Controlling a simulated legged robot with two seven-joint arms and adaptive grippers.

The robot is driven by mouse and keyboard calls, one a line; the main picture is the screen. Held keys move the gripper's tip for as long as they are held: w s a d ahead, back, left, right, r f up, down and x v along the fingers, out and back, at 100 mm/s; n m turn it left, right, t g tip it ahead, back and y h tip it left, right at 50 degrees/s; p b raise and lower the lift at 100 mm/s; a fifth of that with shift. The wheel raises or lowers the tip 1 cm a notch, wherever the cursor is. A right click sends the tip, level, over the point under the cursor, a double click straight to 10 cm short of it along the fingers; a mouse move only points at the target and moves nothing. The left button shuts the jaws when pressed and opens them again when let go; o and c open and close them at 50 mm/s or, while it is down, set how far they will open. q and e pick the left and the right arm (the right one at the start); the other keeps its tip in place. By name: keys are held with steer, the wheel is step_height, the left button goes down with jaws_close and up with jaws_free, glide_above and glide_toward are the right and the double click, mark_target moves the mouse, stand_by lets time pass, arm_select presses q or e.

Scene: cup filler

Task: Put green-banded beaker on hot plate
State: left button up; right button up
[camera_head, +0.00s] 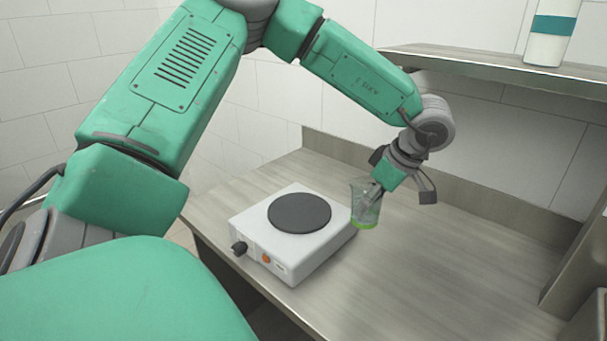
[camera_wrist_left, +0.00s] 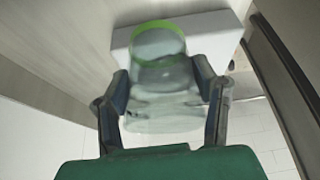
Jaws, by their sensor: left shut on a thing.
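The green-banded beaker (camera_head: 365,205) is clear glass with a bright green band near its bottom. It is beside the right edge of the hot plate (camera_head: 262,235), a white box with a round dark heating disc (camera_head: 299,213). My left gripper (camera_head: 377,188) is shut on the beaker, which looks roughly upright. I cannot tell whether its base touches the counter. In the left wrist view the beaker (camera_wrist_left: 160,95) sits between both fingers, with its green band (camera_wrist_left: 158,27) toward the hot plate (camera_wrist_left: 205,28). My right gripper is not in view.
The wooden counter (camera_head: 430,270) is clear to the right of the hot plate. A shelf (camera_head: 480,68) above holds a white container with a teal band (camera_head: 550,28). A metal fixture (camera_head: 580,260) stands at the right edge.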

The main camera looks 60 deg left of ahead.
arm_select(q)
steer(key=a+r+n+g+b, duration=0.15)
steer(key=a+n, duration=0.25)
steer(key=a, duration=0.5)
steer(key=n+h+b, duration=0.2)
steer(key=n, duration=0.2)
glide_above(302, 210)
step_height(302, 210, down, 4)
steer(key=shift+a+r+g, duration=0.15)
steer(key=shift+r+g, duration=0.05)
steer(key=shift+g, duration=0.25)
steer(key=shift+f, duration=1.9)
steer(key=o, duration=1.3)
steer(key=shift+f, duration=0.1)
steer(key=v, duration=1.2)
steer(key=shift+w+d, duration=0.1)
steer(key=shift+d, duration=0.15)
